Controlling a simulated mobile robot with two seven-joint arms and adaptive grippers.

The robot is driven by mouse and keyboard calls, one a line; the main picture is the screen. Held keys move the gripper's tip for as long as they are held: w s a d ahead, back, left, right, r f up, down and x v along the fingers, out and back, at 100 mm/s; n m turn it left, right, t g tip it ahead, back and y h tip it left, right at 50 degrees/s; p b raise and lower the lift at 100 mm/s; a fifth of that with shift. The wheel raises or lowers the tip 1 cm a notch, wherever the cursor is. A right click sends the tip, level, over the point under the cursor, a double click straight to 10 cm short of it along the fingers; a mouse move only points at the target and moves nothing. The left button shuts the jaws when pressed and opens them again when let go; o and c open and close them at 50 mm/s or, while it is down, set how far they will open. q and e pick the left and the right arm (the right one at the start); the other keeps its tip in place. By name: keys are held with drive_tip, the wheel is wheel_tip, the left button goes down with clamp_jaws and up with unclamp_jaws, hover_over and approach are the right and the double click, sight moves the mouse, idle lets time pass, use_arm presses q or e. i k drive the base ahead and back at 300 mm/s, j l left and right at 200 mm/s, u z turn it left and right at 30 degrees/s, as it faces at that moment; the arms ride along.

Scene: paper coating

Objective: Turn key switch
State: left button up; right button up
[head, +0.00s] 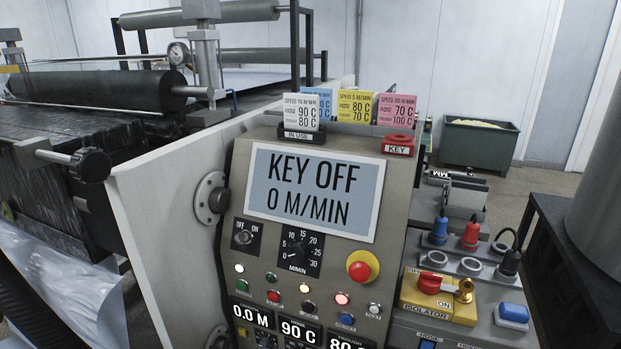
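The key switch (243,237) is a small round metal lock on a black plate marked OFF and ON. It sits at the left of the sloped control panel (232,185), below the display (313,190). The display reads KEY OFF and 0 M/MIN. A red holder labelled KEY (398,145) sits at the panel's top right edge; I cannot tell whether a key is in it. No key clearly shows in the switch. Neither of my grippers is in view.
A speed dial (299,250) is right of the switch. A red emergency button (361,270) and several small buttons lie nearby. Setting cards (356,106) stand behind the panel. A yellow isolator box (438,299) with a red knob is at right. Rollers (95,88) are at left.

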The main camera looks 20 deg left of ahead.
sight(241, 238)
drive_tip(key=i+l+u, duration=0.2)
drive_tip(key=l+u, duration=0.25)
drive_tip(key=i+l+u, duration=0.1)
drive_tip(key=l+u, duration=0.35)
drive_tip(key=j, duration=0.1)
